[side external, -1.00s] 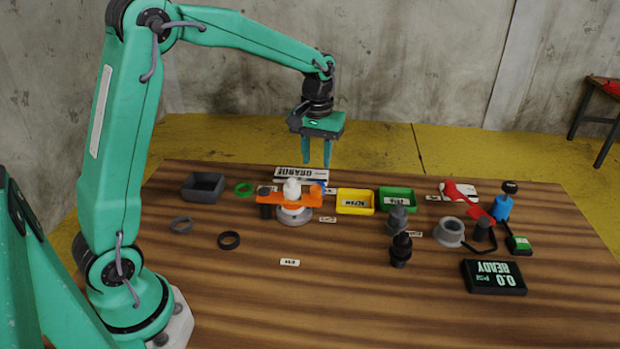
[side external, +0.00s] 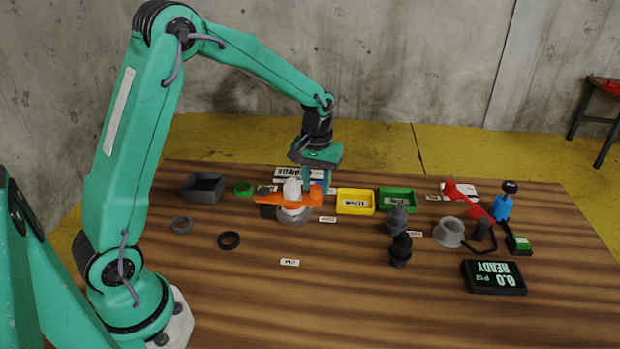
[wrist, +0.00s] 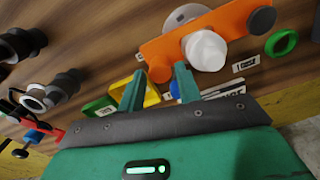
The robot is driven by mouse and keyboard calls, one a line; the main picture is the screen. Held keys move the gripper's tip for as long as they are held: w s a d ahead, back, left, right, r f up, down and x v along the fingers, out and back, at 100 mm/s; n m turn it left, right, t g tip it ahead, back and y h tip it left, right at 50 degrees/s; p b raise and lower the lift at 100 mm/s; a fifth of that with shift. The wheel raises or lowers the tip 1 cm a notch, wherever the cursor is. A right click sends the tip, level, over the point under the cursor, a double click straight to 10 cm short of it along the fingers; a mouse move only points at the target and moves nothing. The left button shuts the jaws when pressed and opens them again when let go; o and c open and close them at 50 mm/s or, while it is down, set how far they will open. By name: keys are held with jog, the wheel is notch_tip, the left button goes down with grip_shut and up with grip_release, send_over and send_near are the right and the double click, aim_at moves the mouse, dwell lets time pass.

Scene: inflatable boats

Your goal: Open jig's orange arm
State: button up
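The jig has a grey round base (side external: 294,217), a white rounded part (side external: 292,188) standing on it and an orange arm (side external: 272,200) lying across. In the wrist view the orange arm (wrist: 238,30) runs beside the white part (wrist: 205,50), with a dark round post (wrist: 262,20) at one end and an orange knob (wrist: 159,74) at the other. My gripper (side external: 316,187) is low at the arm's right end, fingers down. In the wrist view my gripper (wrist: 160,72) is open, its fingertips either side of the knob. Contact cannot be told.
Yellow tray (side external: 355,202) and green tray (side external: 397,200) stand right of the jig. A grey bin (side external: 203,186), green ring (side external: 243,189) and dark rings (side external: 229,240) lie left.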

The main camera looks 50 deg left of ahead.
jog(key=shift+f, duration=0.15)
jog(key=shift+c, duration=0.2)
grip_shut()
jog(key=shift+s+d, duration=0.2)
jog(key=s+d+m, duration=0.3)
jog(key=s+m, duration=0.9)
dwell(1.3)
jog(key=shift+s, duration=0.2)
jog(key=shift+o, duration=0.2)
grip_release()
